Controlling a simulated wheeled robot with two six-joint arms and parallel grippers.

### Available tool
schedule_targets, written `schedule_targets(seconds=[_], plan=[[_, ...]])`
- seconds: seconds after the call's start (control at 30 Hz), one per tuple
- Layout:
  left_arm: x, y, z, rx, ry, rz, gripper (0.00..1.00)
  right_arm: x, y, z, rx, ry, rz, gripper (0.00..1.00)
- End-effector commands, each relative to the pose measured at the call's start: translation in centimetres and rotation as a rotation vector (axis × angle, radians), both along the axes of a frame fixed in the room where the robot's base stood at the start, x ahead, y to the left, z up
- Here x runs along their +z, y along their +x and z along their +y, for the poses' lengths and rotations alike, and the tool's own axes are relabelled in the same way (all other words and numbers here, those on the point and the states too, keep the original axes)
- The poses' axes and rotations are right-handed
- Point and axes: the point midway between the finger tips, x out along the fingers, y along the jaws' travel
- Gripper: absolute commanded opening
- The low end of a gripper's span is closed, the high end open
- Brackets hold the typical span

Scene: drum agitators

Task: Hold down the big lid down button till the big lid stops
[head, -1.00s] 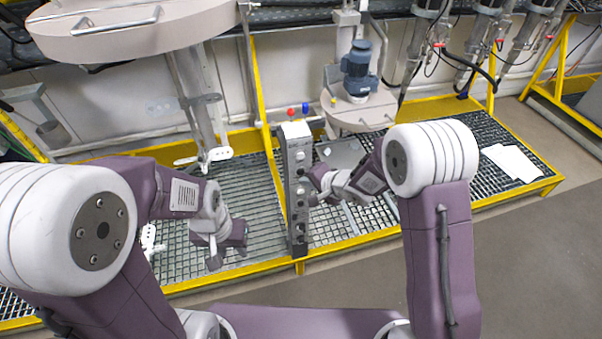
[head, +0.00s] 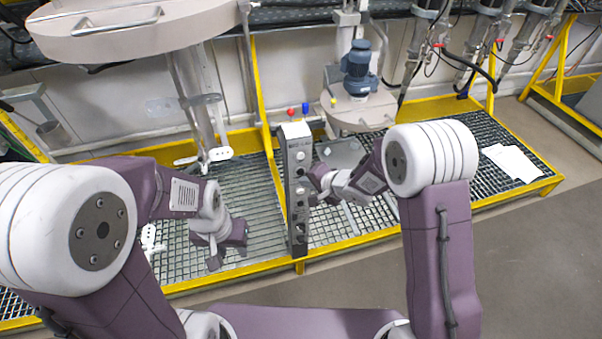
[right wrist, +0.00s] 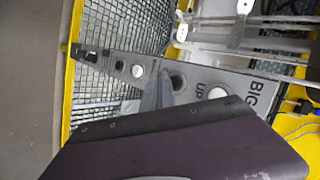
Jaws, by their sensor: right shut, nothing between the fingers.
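The big lid (head: 130,32) is a wide beige disc at the upper left of the head view. The grey control panel (head: 297,185) stands upright at the centre with a column of round buttons. In the right wrist view the panel (right wrist: 245,90) shows the words "BIG" and "UP", a pale button (right wrist: 217,93), a dark round one (right wrist: 178,81) and another pale button (right wrist: 137,71). My right gripper (head: 316,199) is shut and empty at the panel's right side; its fingers (right wrist: 157,76) overlap the panel between buttons. Contact is unclear. My left gripper (head: 214,261) hangs over the grating, left of the panel.
A smaller lid (head: 360,108) with a blue motor (head: 359,65) stands behind the panel. Yellow rails (head: 230,274) edge the grated platform. White sheets (head: 511,162) lie on the grating at right. Grey floor (head: 530,260) at the lower right is clear.

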Motion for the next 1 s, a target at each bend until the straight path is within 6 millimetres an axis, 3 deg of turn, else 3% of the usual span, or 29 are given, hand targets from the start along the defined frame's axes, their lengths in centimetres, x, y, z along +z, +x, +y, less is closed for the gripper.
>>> schedule_targets(seconds=[0.27,1.0], plan=[[1.3,0.0,0.0,0.0,0.0,0.0,0.36,0.3,0.7,0.2,0.0,0.0,0.0,0.0],[1.7,0.0,0.0,0.0,0.0,0.0,0.36,0.1,1.1,0.4,0.0,0.0,0.0,0.0]])
